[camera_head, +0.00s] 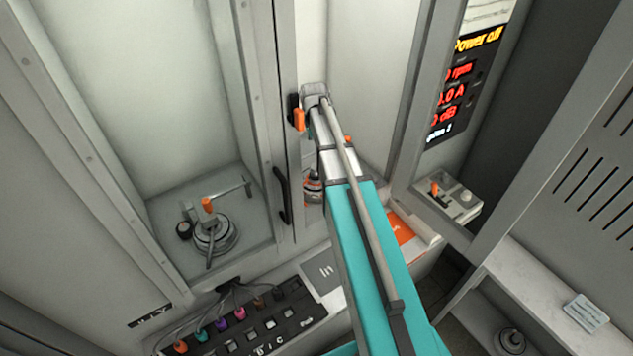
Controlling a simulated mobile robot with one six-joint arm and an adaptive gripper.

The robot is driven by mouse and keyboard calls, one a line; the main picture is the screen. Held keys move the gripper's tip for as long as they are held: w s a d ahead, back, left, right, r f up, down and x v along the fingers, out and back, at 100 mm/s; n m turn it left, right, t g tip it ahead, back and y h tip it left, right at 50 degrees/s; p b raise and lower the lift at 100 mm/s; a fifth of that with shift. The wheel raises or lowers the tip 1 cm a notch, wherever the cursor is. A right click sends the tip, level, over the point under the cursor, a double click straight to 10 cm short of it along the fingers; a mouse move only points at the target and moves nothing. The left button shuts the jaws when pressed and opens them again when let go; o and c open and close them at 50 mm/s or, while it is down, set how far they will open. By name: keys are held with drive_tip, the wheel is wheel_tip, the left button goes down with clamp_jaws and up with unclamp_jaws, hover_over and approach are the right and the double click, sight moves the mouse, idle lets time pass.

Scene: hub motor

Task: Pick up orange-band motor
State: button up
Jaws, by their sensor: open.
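A round silver and dark part with an orange band (313,187), which looks like the orange-band motor, shows just left of my arm, behind the grey door frame. My arm covers its right side, so I cannot tell what it rests on. My teal and white arm runs from the bottom right up to a grey joint near the top middle. My gripper is hidden behind the arm, so I cannot see its fingers or its distance from the motor.
A clamp fixture with an orange-tipped handle (207,205) stands in the left bay. A black connector panel (245,325) with coloured plugs lies at bottom left. A switch box (447,200) sits right of my arm, under a lit "Power off" display (465,85). Another dark motor (510,341) is at lower right.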

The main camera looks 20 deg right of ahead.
sight(315, 174)
drive_tip(key=shift+a+f, duration=0.15)
drive_tip(key=shift+f, duration=0.05)
drive_tip(key=shift+f+b, duration=0.2)
drive_tip(key=shift+b, duration=0.2)
wheel_tip(315, 174, down, 8)
drive_tip(key=b, duration=0.8)
drive_tip(key=f+b, duration=0.3)
drive_tip(key=shift+d+f, duration=0.15)
drive_tip(key=shift+d, duration=0.15)
drive_tip(key=shift+f+b, duration=0.9)
drive_tip(key=shift+b, duration=0.15)
drive_tip(key=c, duration=1.3)
drive_tip(key=shift+o, duration=0.2)
drive_tip(key=shift+w+r+p, duration=0.15)
drive_tip(key=shift+r+p, duration=0.1)
drive_tip(key=shift+p, duration=0.05)
